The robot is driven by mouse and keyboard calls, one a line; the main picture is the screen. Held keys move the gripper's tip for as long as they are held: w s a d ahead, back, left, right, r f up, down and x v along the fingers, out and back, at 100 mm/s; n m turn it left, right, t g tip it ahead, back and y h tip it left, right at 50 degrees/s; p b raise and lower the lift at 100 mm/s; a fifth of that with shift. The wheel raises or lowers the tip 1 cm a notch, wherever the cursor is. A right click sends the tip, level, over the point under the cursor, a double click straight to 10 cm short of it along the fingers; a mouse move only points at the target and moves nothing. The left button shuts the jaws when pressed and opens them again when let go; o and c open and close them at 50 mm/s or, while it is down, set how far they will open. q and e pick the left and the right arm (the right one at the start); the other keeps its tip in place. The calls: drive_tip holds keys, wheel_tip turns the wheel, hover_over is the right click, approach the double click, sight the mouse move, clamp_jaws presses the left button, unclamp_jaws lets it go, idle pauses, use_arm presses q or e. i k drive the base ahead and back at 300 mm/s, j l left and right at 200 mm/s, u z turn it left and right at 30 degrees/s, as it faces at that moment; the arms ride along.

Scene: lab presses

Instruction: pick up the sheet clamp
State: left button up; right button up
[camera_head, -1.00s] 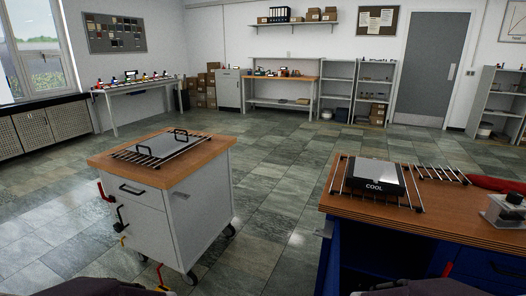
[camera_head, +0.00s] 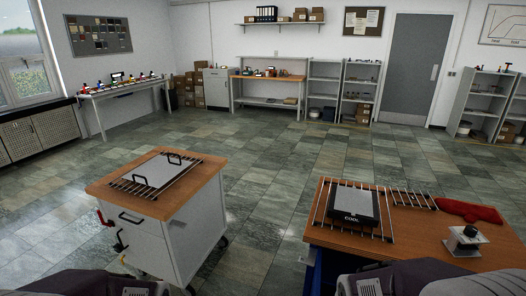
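No thing in view can be made out for certain as the sheet clamp. Small tools hang on the left side of the wheeled cabinet (camera_head: 185,235): a red-handled one (camera_head: 101,217), a black one (camera_head: 118,241) and a yellow one that is partly hidden. On the cabinet's wooden top, a grey sheet (camera_head: 158,171) with two black handles lies on a wire rack. My forearms show as dark grey shapes at the bottom left and bottom right. Both grippers are out of view.
The right bench (camera_head: 409,226) holds a black block marked COOL (camera_head: 354,206) on a wire rack, a red cloth-like item (camera_head: 468,211) and a small metal device (camera_head: 465,240). Open tiled floor lies between cabinet and bench. Shelves and tables line the walls.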

sight(459, 245)
drive_tip(key=j+z, duration=0.25)
drive_tip(key=z, duration=0.2)
drive_tip(key=i+j+z, duration=0.1)
drive_tip(key=j+z, duration=0.5)
drive_tip(key=z, duration=0.25)
